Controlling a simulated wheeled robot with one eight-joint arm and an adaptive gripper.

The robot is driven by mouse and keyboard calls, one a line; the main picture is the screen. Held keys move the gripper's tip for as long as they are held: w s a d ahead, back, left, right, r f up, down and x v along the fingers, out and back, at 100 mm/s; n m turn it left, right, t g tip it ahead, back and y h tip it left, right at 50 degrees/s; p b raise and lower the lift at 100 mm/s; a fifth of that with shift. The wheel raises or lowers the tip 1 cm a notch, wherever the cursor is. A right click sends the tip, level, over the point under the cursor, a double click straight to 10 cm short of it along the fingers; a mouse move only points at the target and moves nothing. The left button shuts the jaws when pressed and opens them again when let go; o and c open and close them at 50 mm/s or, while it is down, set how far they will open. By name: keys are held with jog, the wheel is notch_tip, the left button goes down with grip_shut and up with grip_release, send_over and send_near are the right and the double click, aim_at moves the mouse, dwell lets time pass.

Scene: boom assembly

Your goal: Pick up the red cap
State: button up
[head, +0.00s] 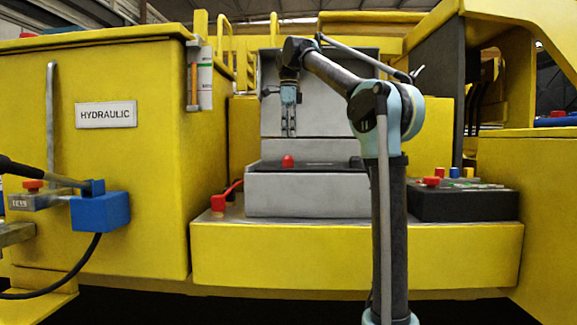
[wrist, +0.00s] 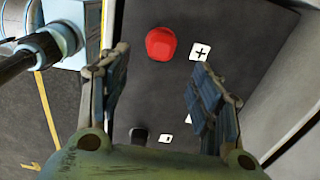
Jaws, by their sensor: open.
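The red cap (head: 287,161) sits on the dark top of the grey box (head: 305,193), towards its left end. In the wrist view the red cap (wrist: 161,44) lies on the dark surface, beside a white plus label (wrist: 200,52). My gripper (head: 288,134) hangs pointing down above the cap, with a gap between them in the head view. In the wrist view my gripper's two fingers (wrist: 160,88) are spread apart with nothing between them. The cap appears beyond the fingertips, nearer the top of the picture.
A red connector (head: 218,203) with a cable stands left of the grey box. A black control panel (head: 463,203) with coloured knobs is to the right. A grey upright panel (head: 310,110) rises behind my gripper. The yellow ledge (head: 350,255) in front is mostly clear.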

aim_at(288, 161)
jog(key=shift+w+f, duration=0.15)
jog(key=shift+f, duration=4.5)
jog(key=c, duration=1.2)
